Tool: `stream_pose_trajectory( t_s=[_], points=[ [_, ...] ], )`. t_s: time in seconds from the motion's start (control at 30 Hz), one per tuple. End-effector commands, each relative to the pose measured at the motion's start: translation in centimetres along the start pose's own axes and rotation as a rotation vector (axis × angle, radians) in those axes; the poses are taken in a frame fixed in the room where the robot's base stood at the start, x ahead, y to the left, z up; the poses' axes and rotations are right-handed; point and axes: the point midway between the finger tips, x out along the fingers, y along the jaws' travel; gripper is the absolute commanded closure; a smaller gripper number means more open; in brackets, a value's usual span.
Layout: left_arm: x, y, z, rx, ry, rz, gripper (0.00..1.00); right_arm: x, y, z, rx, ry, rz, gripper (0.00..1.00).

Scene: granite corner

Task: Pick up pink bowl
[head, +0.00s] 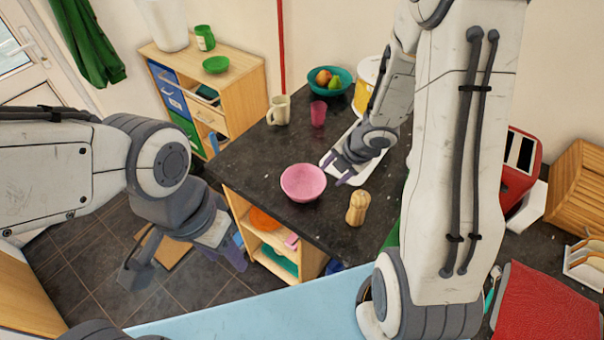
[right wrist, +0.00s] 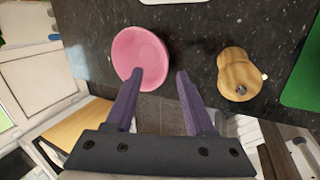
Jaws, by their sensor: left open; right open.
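The pink bowl (head: 303,182) stands upright on the dark granite counter, near its front left corner. It also shows in the right wrist view (right wrist: 138,48), at upper left. My right gripper (head: 345,174) is open and empty, just right of the bowl in the head view. My left gripper (head: 184,266) is open and empty, low at left, off the counter and away from the bowl.
A wooden pepper mill (head: 357,208) stands right of the bowl. A white tray (head: 367,170) lies partly under my right arm in the picture. A beige mug (head: 279,110), a pink cup (head: 318,114) and a teal fruit bowl (head: 344,81) stand further back. Counter left of the bowl is clear.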

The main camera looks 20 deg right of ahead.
Motion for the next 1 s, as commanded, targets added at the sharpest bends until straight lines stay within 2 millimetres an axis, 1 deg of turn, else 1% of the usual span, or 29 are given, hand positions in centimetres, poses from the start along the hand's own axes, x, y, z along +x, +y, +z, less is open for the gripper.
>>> stream_pose_trajectory(
  t_s=[0.03,0.07,0.17,0.2,0.3,0.4,0.57,0.83,0.9,1.0],
  points=[
    [-0.5,0.0,0.0,0.000,0.000,0.000,0.50,-0.1,-0.5,0.1,-0.032,0.030,0.005,0.46],
    [-0.6,0.0,0.0,0.000,0.000,0.000,0.50,0.0,-0.7,-0.1,-0.052,0.044,0.010,0.46],
    [0.0,0.0,0.0,0.000,0.000,0.000,0.50,1.1,-1.1,-0.3,-0.088,0.071,0.019,0.46],
    [0.4,0.0,0.0,-0.001,0.000,0.000,0.50,1.9,-1.2,-0.4,-0.092,0.075,0.020,0.46],
    [1.3,-0.1,0.1,-0.002,0.000,0.000,0.50,3.6,-1.2,-0.6,-0.095,0.075,0.020,0.46],
    [1.8,-0.1,0.1,-0.004,0.000,0.000,0.50,4.9,-1.1,-0.7,-0.095,0.074,0.020,0.46],
    [2.1,-0.1,0.1,-0.005,0.000,0.000,0.50,5.8,-1.0,-0.8,-0.094,0.072,0.020,0.46],
    [3.2,-0.2,0.2,-0.005,0.000,0.000,0.50,9.3,-1.4,-1.5,-0.093,0.073,0.017,0.46],
    [3.3,-0.2,0.2,-0.005,0.000,0.000,0.50,10.1,-1.3,-1.5,-0.092,0.072,0.018,0.46],
    [3.4,-0.2,0.2,-0.004,0.000,0.000,0.50,10.6,-1.2,-1.5,-0.093,0.071,0.019,0.46]
  ],
)
